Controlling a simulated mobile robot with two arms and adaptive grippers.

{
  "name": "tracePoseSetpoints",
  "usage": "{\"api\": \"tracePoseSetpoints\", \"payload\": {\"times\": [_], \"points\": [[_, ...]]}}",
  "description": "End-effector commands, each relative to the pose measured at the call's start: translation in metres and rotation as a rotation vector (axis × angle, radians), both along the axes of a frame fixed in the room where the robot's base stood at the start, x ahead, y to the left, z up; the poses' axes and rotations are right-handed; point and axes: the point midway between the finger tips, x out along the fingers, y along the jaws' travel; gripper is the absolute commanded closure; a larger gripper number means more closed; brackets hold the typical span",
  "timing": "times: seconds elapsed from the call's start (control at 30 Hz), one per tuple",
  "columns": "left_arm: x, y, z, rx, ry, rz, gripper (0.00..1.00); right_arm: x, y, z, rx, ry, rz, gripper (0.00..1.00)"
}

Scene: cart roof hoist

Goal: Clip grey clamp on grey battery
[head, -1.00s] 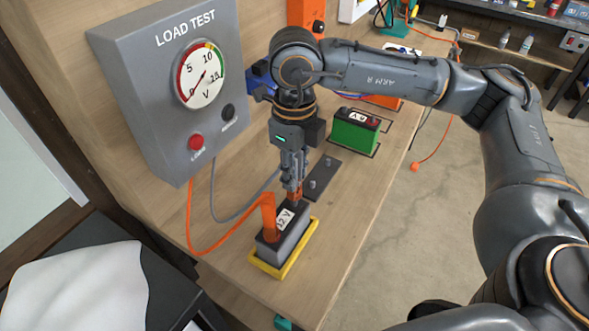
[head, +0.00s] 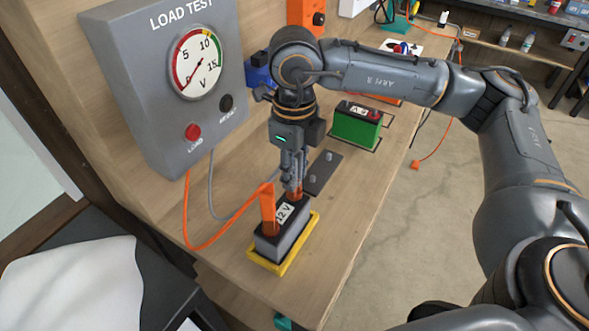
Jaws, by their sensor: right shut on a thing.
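The grey battery (head: 283,241), with a black top and a 12 V label, sits in a yellow tray (head: 283,268) near the bench's front edge. An orange clamp (head: 268,212) stands on its near terminal, with an orange cable running to the load tester. My right gripper (head: 293,184) points down over the battery's far end, shut on the grey clamp (head: 299,179), which the fingers largely hide. Copper-coloured jaws (head: 295,194) show below the fingers at the far terminal. I cannot tell whether they grip it. My left gripper is not in view.
The grey load tester (head: 165,85) with a dial stands at left, its grey cable (head: 230,217) looping toward my right gripper. A dark plate with pegs (head: 322,173) lies just behind the battery. A green battery (head: 357,127) stands farther back. Bench at right front is clear.

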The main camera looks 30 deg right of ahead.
Motion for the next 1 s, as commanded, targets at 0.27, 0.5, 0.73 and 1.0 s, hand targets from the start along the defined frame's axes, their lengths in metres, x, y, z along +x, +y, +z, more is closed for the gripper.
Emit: {"api": "tracePoseSetpoints", "payload": {"times": [0.27, 0.5, 0.73, 1.0], "points": [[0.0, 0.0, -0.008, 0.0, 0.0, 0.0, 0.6, 0.0, 0.0, -0.008, 0.001, -0.001, 0.0, 1.0], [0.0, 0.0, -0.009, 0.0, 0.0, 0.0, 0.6, 0.0, 0.0, -0.008, 0.001, -0.001, 0.0, 0.48], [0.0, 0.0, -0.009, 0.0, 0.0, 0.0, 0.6, 0.0, 0.0, -0.008, 0.0, 0.0, 0.0, 0.48], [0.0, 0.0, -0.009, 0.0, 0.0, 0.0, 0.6, 0.001, 0.0, 0.014, 0.001, -0.004, -0.001, 0.48]]}}
